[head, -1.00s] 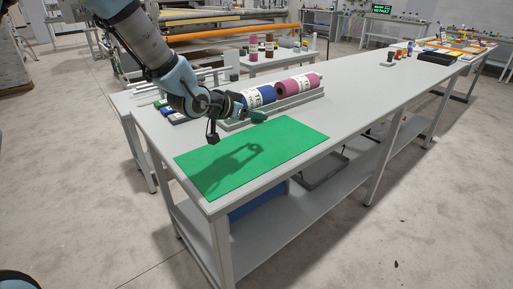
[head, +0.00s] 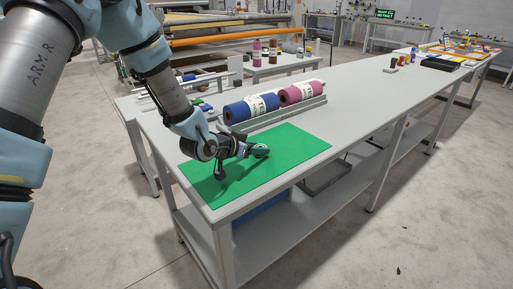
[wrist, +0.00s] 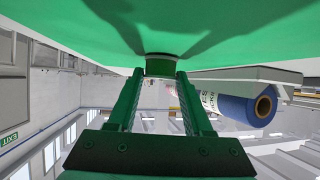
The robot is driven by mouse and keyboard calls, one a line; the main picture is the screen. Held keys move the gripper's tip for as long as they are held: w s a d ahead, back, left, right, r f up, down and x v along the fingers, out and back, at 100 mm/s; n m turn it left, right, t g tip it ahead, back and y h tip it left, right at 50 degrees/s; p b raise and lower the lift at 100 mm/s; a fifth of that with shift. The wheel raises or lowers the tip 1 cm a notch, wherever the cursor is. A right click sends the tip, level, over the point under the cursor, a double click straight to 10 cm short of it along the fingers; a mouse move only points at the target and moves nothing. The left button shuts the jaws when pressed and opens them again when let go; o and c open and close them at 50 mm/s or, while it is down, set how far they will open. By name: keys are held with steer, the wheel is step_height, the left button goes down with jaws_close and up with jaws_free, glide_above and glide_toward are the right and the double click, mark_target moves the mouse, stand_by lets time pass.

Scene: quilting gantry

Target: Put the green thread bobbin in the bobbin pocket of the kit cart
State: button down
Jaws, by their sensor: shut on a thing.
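My gripper (head: 260,150) is low over the green mat (head: 300,150) on the near end of the long table. In the wrist view its two fingers (wrist: 160,78) are shut on a small green cylinder, the green thread bobbin (wrist: 160,66). The bobbin's dark-rimmed end is at or very close to the mat (wrist: 70,20), which fills the top of that view. I cannot tell if it touches. In the head view the bobbin does not stand out from the fingers and mat. I cannot make out the kit cart or its bobbin pocket.
A blue roll (head: 248,107) and a pink roll (head: 302,92) lie in a grey rack behind the mat. The blue roll also shows in the wrist view (wrist: 240,108).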

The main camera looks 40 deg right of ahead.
steer(key=shift+f, duration=0.2)
steer(key=shift+c, duration=1.5)
jaws_free()
steer(key=shift+r, duration=0.1)
steer(key=shift+r, duration=0.15)
steer(key=b+v, duration=0.2)
steer(key=v, duration=1)
